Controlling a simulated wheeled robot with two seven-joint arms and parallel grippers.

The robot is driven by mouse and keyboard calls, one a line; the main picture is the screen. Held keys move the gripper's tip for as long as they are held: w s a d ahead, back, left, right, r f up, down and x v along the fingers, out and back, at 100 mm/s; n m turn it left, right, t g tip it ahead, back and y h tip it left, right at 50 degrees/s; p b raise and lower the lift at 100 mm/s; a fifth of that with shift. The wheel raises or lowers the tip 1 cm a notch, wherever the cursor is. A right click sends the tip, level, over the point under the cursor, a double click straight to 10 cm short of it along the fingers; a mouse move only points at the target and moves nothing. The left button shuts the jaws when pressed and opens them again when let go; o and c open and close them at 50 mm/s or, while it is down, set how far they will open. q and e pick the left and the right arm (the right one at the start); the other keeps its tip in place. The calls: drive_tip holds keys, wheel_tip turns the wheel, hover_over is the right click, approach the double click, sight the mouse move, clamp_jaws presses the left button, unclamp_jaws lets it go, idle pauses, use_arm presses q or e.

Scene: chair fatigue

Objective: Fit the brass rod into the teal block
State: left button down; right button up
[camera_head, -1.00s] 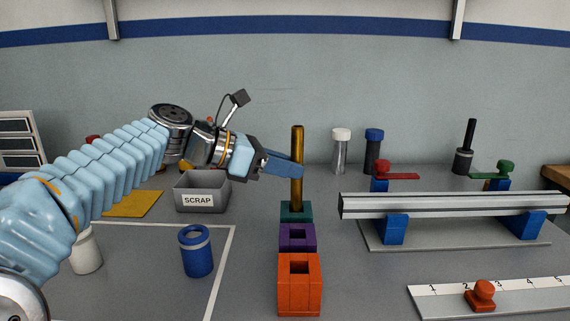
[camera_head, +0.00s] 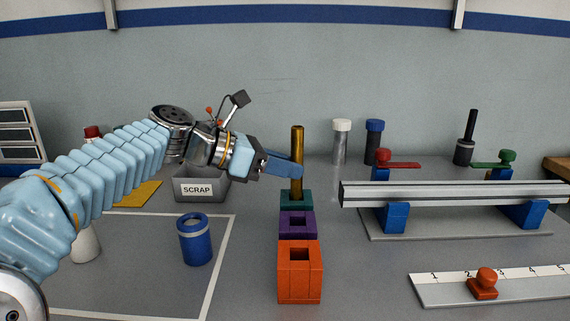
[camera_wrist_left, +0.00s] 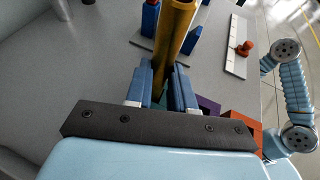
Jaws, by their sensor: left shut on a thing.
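The brass rod (camera_head: 297,145) stands upright over the teal block (camera_head: 296,206), its lower end at the block's top and seemingly in its opening. The depth is hidden. My left gripper (camera_head: 298,170) is shut on the rod's middle, just above the block. In the left wrist view the rod (camera_wrist_left: 173,35) rises between the two blue fingers (camera_wrist_left: 172,88); only a sliver of teal shows below. My right gripper is not in view.
A purple block (camera_head: 297,231) and an orange block (camera_head: 300,282), both with square holes, stand in front. A rail on blue supports (camera_head: 450,194) lies right. A scrap bin (camera_head: 201,190) and blue cup (camera_head: 195,243) are left.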

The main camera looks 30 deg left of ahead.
use_arm(q)
drive_tip(key=shift+f+b, duration=0.8)
drive_tip(key=shift+f, duration=0.55)
drive_tip(key=c, duration=0.9)
unclamp_jaws()
drive_tip(key=p+v, duration=0.1)
drive_tip(key=v, duration=1.3)
drive_tip(key=shift+d, duration=0.1)
